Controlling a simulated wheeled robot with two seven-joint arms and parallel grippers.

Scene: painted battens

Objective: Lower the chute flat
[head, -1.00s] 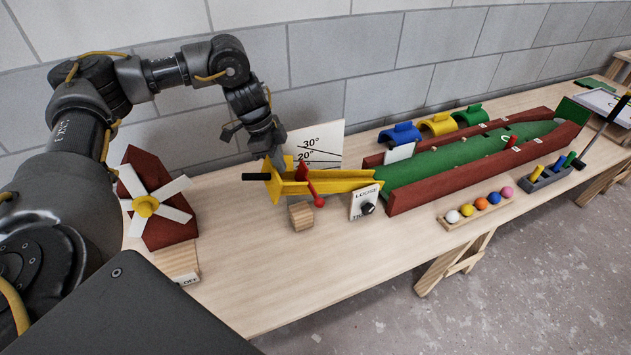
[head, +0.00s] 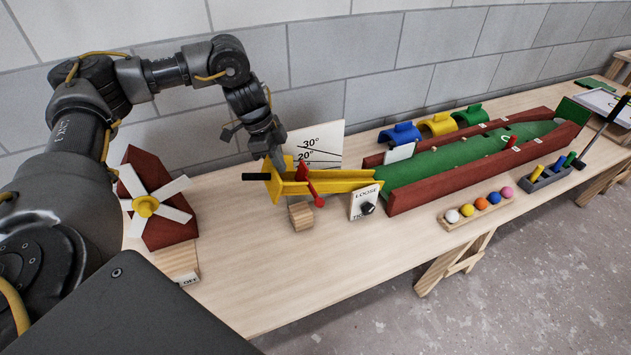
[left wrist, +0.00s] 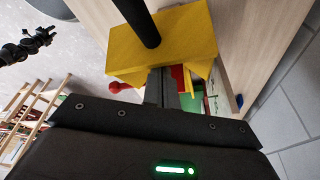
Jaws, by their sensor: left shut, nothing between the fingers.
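The yellow chute (head: 348,181) lies on the table with its right end at the green lane and looks nearly level. A black handle (head: 256,177) sticks out from its left end, and a red lever (head: 311,185) crosses it. My left gripper (head: 277,163) is shut and empty, at the chute's left end; I cannot tell whether it touches. In the left wrist view, the chute's yellow end (left wrist: 165,45) and black handle (left wrist: 140,20) are just ahead of the fingers. The angle board (head: 315,137) stands behind. A knob plate marked LOOSE (head: 361,203) stands in front.
A wooden block (head: 301,215) sits below the chute. A red windmill (head: 160,225) is at the left. The green lane (head: 425,172) has red walls, with coloured arches (head: 437,125) behind and a ball rack (head: 478,207) in front.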

